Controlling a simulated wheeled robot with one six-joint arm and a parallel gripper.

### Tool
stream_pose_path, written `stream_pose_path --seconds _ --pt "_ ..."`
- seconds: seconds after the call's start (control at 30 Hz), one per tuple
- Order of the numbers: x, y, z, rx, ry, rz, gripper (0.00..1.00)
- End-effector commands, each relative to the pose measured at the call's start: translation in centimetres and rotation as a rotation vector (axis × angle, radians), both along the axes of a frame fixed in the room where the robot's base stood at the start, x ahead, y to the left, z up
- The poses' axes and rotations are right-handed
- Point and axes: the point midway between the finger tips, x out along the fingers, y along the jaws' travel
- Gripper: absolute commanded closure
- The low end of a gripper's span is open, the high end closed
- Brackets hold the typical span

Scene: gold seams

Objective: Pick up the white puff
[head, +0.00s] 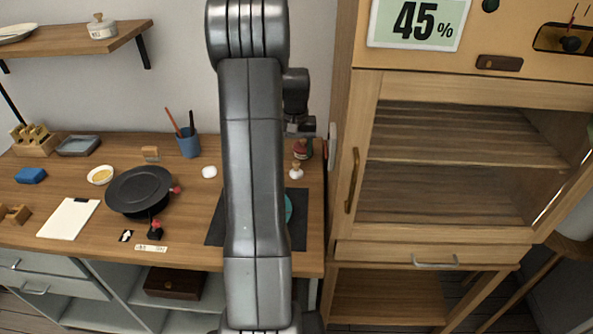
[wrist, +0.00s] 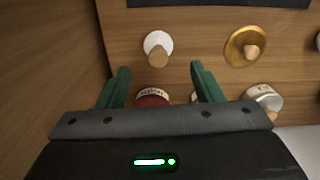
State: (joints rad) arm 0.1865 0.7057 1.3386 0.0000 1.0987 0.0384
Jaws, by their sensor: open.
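The white puff, a round white pad with a wooden knob, stands on the table near its right end in the head view (head: 296,174). In the wrist view the puff (wrist: 157,40) lies beyond my fingertips, between their lines. My gripper (wrist: 160,78) has its two green fingers spread apart with nothing held. The puff is apart from both fingers. In the head view my arm covers part of the table, and the fingers cannot be made out clearly.
A red labelled jar (wrist: 152,98) sits low between the fingers in the wrist view. A gold dish (wrist: 233,46) with a knob and a silver tin (wrist: 263,97) stand to the right. A wooden wall (wrist: 45,70) rises at left. A dark mat (head: 214,230) lies nearby.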

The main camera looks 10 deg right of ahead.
Motion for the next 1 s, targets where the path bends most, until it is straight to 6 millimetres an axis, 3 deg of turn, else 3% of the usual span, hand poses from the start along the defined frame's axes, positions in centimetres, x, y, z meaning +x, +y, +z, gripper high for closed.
stream_pose_path --seconds 0.27,0.5,0.83,1.0 --pt "-0.2 0.0 -2.2 0.000 0.002 0.000 0.40" --pt "-0.5 -0.1 -5.6 0.000 0.002 0.000 0.40" --pt "-0.5 -0.1 -6.4 0.000 -0.001 0.000 0.40" --pt "-0.5 -0.1 -6.4 0.000 -0.001 0.000 0.73"
